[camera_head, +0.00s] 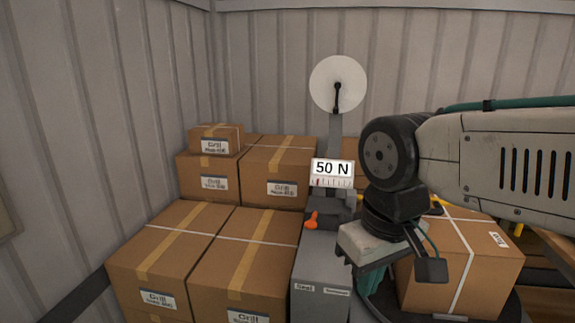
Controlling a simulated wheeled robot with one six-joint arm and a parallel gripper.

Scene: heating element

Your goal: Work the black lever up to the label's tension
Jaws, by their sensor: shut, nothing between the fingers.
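A white label reading "50 N" (332,168) stands above a grey cabinet (322,265), with a scale strip along its lower edge and a small red mark near the strip's left end. A dark mechanism (328,207) sits under the label, with an orange knob (312,221) at its left. A black bar (338,97) shows on the white disc on the post above. I cannot tell which dark part is the black lever. My gripper (372,262) is right of the mechanism, in front of the cabinet's right side. It is shut and empty; its fingertips are hard to make out.
Cardboard boxes (243,262) stand close on the cabinet's left, with more stacked behind (278,165). Another strapped box (462,262) is at the right, behind my arm. Corrugated metal walls (270,60) close off the back and left. The open air above the left boxes is free.

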